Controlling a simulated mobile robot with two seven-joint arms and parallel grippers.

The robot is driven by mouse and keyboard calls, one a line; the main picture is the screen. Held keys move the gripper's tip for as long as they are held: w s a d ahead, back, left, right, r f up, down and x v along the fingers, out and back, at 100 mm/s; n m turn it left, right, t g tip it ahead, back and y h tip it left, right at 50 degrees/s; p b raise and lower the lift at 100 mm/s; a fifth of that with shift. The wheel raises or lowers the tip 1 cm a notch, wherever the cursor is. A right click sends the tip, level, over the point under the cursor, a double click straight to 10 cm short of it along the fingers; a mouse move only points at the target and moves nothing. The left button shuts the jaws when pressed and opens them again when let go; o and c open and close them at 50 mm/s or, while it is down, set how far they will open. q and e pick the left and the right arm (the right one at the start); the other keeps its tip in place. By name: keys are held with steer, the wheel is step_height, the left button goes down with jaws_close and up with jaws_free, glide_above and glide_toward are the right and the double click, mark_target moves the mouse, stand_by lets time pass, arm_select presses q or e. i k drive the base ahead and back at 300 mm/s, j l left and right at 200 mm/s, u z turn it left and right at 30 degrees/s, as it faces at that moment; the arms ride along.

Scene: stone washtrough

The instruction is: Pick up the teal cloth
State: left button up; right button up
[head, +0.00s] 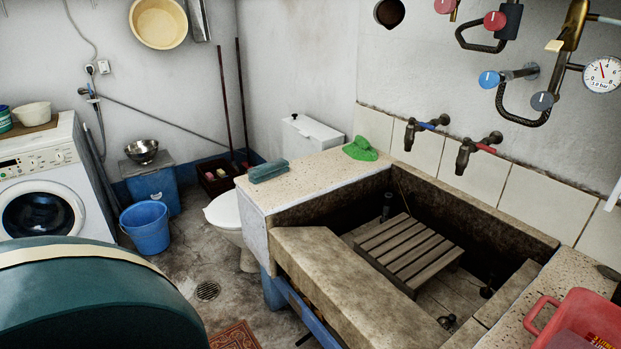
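A teal cloth (268,171), folded into a small oblong, lies on the speckled stone ledge (315,178) at the left end of the washtrough. It is near the ledge's left edge, with its top and front side in sight. A bright green, crumpled cloth-like thing (361,150) lies farther right on the same ledge, close to the wall and apart from the teal cloth. Neither of my grippers is in the head view.
The stone trough (335,285) holds a slatted wooden rack (408,252). Two taps (468,153) stick out above it. A toilet (225,212) is left of the ledge. A large dark teal rounded shape (85,305) fills the lower left.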

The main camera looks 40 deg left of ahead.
mark_target(265, 172)
steer(key=u, duration=1.6)
steer(key=z, duration=2.4)
steer(key=u, duration=2.4)
steer(key=i+j, duration=0.3)
steer(key=i+j+u, duration=0.05)
